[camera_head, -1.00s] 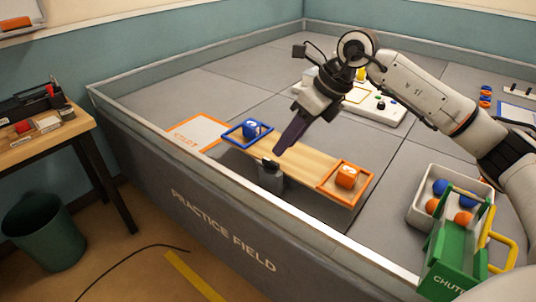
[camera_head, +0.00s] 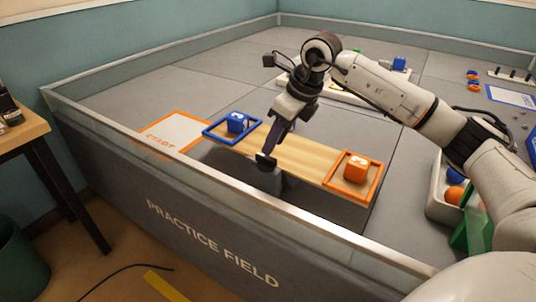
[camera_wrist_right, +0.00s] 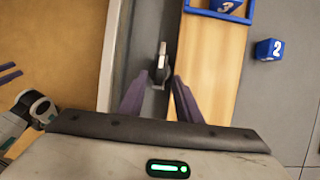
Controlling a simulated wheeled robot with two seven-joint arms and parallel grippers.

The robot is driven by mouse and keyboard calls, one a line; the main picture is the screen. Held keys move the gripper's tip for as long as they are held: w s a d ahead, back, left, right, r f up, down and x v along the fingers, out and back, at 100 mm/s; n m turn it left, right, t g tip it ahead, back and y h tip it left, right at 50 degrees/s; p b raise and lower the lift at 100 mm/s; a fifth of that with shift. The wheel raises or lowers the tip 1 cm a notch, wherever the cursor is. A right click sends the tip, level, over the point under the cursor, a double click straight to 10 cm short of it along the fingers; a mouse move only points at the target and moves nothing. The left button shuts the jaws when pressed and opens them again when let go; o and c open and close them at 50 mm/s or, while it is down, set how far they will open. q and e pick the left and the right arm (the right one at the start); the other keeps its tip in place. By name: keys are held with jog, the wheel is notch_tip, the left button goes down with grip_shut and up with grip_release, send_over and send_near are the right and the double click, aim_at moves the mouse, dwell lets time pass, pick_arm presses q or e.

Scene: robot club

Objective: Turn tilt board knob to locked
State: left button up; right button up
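The tilt board (camera_head: 300,153) is a wooden plank with a blue-rimmed tray (camera_head: 210,132) on its left end and an orange-rimmed tray (camera_head: 377,185) on its right end. A small dark knob (camera_head: 265,160) sits on a grey post at the plank's near side. My right gripper (camera_head: 272,150) points down just above the knob. In the right wrist view my right gripper (camera_wrist_right: 160,78) has its purple fingers spread, with the knob (camera_wrist_right: 161,62) in line with the gap; contact cannot be told. Purple fingers (camera_wrist_right: 10,73), apparently my left gripper's, show at that view's left edge. The knob's setting is unreadable.
A blue cube (camera_head: 238,122) and an orange cube (camera_head: 356,167) sit in the trays. Another blue cube (camera_wrist_right: 268,49) lies beyond the board. The field's wall (camera_head: 205,225) runs along the near side. A white bin (camera_head: 437,200) stands at right.

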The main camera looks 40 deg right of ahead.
aim_at(269, 157)
jog(key=x, duration=0.5)
jog(key=shift+b, duration=0.3)
grip_shut()
